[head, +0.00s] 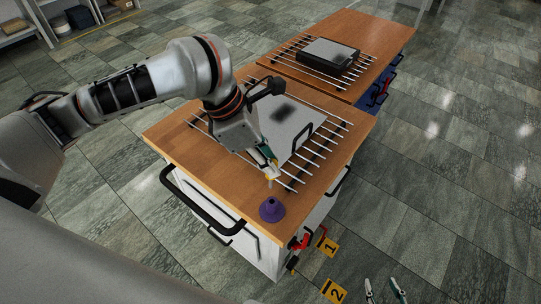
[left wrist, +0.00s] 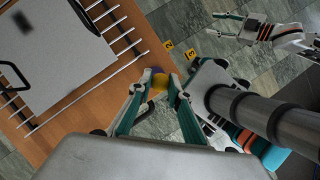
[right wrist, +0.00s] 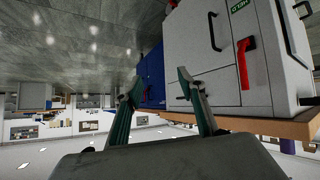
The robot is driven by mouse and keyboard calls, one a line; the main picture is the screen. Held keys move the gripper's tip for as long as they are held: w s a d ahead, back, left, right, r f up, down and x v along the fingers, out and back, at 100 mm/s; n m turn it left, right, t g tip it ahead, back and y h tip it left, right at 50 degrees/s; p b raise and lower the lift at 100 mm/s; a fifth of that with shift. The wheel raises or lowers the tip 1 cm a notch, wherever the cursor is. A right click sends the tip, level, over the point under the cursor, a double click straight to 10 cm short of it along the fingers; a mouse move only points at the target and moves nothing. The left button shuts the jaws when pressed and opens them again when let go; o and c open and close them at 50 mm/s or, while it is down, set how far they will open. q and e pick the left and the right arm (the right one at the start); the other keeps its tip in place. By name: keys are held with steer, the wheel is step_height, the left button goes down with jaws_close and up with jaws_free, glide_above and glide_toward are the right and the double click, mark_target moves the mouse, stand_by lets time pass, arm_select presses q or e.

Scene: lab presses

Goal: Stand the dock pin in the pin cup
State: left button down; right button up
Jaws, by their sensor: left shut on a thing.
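The purple pin cup (head: 271,209) stands near the front corner of the near wooden bench top. My left gripper (head: 268,166) is shut on the dock pin, a small yellow piece (left wrist: 160,85) between its fingertips. In the head view the pin's pale lower end (head: 270,179) shows just behind and above the cup, apart from it. In the left wrist view the cup (left wrist: 157,71) is partly hidden behind the pin and fingers. My right gripper (head: 384,291) is open and empty, low beyond the bench's right side; its spread fingers fill the right wrist view (right wrist: 158,84).
A grey plate (head: 290,125) lies on a rack of metal rods (head: 335,130) on the near bench (head: 165,135). A second bench (head: 385,37) behind carries a dark press-like box (head: 328,54) on rods. Yellow tags (head: 328,246) and red handles are at the bench's right side.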

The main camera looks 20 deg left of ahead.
arm_select(q)
steer(key=shift+r, duration=0.1)
stand_by(0.3)
steer(key=shift+d+f, duration=0.1)
steer(key=shift+f, duration=0.1)
steer(key=shift+f+b, duration=0.55)
steer(key=shift+f, duration=0.55)
steer(key=shift+f+b, duration=0.65)
steer(key=shift+f, duration=0.05)
steer(key=shift+f+b, duration=0.4)
steer(key=shift+f, duration=0.45)
arm_select(e)
steer(key=shift+w+a+f+y, duration=0.1)
steer(key=shift+w+a+y, duration=0.15)
steer(key=shift+a, duration=0.35)
steer(key=shift+w+a+y, duration=0.15)
steer(key=shift+w+a, duration=0.2)
steer(key=shift+a, duration=0.25)
steer(key=shift+d+t, duration=0.1)
steer(key=shift+t, duration=0.2)
